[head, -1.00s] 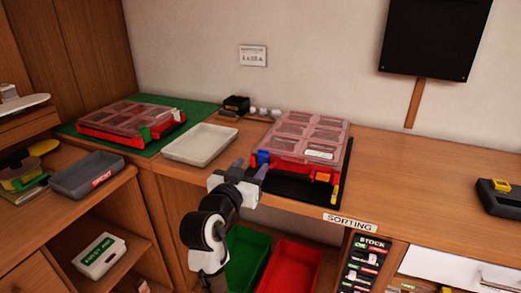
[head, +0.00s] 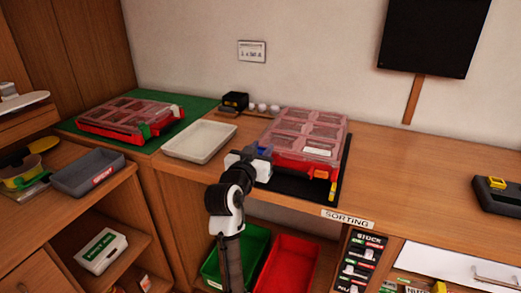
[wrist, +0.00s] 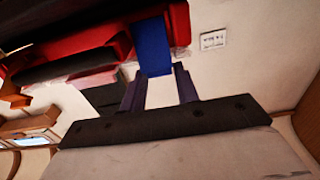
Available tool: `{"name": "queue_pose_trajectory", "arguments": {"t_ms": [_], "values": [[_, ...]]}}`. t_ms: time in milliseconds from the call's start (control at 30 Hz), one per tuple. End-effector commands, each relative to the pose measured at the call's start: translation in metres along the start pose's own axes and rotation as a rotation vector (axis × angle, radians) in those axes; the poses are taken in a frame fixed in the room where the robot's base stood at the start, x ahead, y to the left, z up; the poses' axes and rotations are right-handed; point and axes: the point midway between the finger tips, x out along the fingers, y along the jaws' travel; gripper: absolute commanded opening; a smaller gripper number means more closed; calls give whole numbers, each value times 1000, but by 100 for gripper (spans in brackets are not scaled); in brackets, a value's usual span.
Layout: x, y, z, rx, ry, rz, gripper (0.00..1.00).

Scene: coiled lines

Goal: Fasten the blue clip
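The blue clip (head: 265,151) is at the front left corner of the red case (head: 299,167) with a clear compartment lid (head: 308,135). In the wrist view the blue clip (wrist: 152,46) sticks out from the red case edge, with its end at my fingertips. My gripper (head: 264,157) is at the case's front left, partly covering the clip in the head view. In the wrist view its two fingers (wrist: 158,72) are apart, one on each side of the clip's end. I cannot tell whether they touch it, nor whether the clip is latched.
The case sits on a black mat (head: 284,187) near the counter's front edge. An orange clip (head: 319,174) is on its front. A white tray (head: 199,142) stands to the left, and another red case (head: 130,119) lies on a green mat. Green (head: 243,256) and red bins (head: 287,264) are below.

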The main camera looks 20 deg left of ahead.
Motion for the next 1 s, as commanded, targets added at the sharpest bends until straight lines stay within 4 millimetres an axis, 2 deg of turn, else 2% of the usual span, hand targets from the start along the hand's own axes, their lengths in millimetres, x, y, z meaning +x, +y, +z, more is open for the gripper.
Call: {"name": "queue_pose_trajectory", "arguments": {"t_ms": [33,133,167,400,633,933,967,1000], "values": [[0,0,0,0,0,0,22],[0,0,0,0,0,0,8],[0,0,0,0,0,0,8],[4,0,-8,0,-65,2,8],[8,0,-5,-1,-135,1,8],[8,0,-3,-1,-138,1,8],[8,0,-3,-1,-138,1,34],[8,0,-3,-1,-138,1,40]]}}
